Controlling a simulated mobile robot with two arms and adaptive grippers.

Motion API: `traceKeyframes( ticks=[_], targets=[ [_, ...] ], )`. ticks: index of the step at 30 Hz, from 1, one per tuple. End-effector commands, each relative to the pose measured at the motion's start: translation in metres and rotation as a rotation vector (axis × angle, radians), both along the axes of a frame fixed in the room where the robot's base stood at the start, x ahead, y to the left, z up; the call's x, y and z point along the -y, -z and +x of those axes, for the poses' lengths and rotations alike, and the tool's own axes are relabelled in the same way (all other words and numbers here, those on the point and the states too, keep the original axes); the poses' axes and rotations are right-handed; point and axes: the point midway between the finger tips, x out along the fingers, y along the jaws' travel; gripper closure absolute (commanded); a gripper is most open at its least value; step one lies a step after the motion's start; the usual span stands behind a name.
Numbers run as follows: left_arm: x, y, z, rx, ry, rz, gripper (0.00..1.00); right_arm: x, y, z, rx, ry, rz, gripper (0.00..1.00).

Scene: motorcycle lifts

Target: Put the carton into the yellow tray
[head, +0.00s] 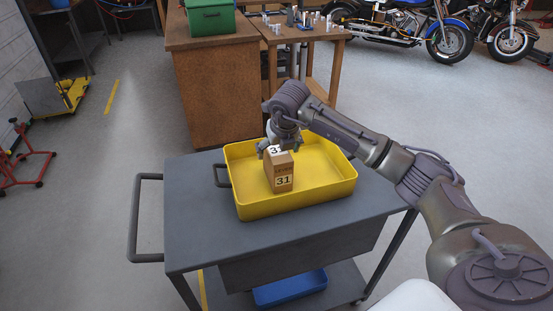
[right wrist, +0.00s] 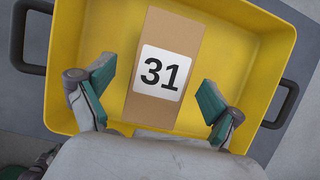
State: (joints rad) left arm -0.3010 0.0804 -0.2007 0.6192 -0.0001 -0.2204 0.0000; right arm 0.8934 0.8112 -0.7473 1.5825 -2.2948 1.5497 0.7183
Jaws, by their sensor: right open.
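The carton (head: 281,178) is a brown box with white labels reading 31. It stands inside the yellow tray (head: 300,204), towards the tray's left part in the head view. In the right wrist view the carton (right wrist: 152,110) lies between my right gripper's fingers, with yellow tray floor (right wrist: 232,60) around it. My right gripper (head: 275,148) is directly above the carton. Its green-padded fingers (right wrist: 157,97) are spread, with a gap on each side of the carton. The carton's underside is hidden. My left gripper is not in view.
The yellow tray rests on a grey cart (head: 190,210) with a side handle (head: 134,220). A blue bin (head: 290,288) is on the cart's lower shelf. A wooden cabinet (head: 218,100) with a green box (head: 209,18) stands behind. The right part of the tray is empty.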

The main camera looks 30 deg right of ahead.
Motion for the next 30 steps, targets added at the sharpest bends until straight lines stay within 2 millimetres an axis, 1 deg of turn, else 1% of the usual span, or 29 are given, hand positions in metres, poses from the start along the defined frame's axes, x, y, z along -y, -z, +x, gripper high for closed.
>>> traceKeyframes(
  ticks=[1, 3, 6, 9, 12, 15, 24, 26, 27, 29, 30],
  targets=[
    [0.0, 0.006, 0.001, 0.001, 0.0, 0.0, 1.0, 0.0, -0.01, -0.004, 0.006, 0.0, -0.001, 0.08],
    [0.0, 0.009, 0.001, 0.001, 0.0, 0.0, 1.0, -0.002, -0.023, -0.009, 0.005, -0.001, -0.002, 0.08],
    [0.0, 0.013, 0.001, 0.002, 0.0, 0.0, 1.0, -0.003, -0.041, -0.016, 0.005, 0.001, -0.001, 0.08],
    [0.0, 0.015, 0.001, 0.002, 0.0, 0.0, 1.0, -0.005, -0.054, -0.022, 0.002, 0.001, 0.0, 0.08],
    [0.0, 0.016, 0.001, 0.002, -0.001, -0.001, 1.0, -0.006, -0.062, -0.025, 0.001, 0.0, 0.0, 0.08],
    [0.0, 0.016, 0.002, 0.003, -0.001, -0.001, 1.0, -0.006, -0.066, -0.027, -0.001, 0.0, -0.001, 0.08],
    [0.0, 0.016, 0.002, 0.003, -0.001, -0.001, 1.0, -0.007, -0.066, -0.027, -0.001, -0.002, 0.003, 0.08],
    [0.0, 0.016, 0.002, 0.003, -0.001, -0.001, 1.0, -0.015, -0.062, -0.027, 0.003, -0.024, 0.024, 0.08],
    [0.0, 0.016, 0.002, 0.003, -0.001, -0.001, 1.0, -0.026, -0.058, -0.026, 0.007, -0.052, 0.052, 0.08],
    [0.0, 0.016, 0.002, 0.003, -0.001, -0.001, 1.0, -0.053, -0.048, -0.026, 0.022, -0.121, 0.128, 0.08],
    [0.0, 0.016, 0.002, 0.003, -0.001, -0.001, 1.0, -0.079, -0.041, -0.027, 0.037, -0.182, 0.203, 0.08]
  ],
)
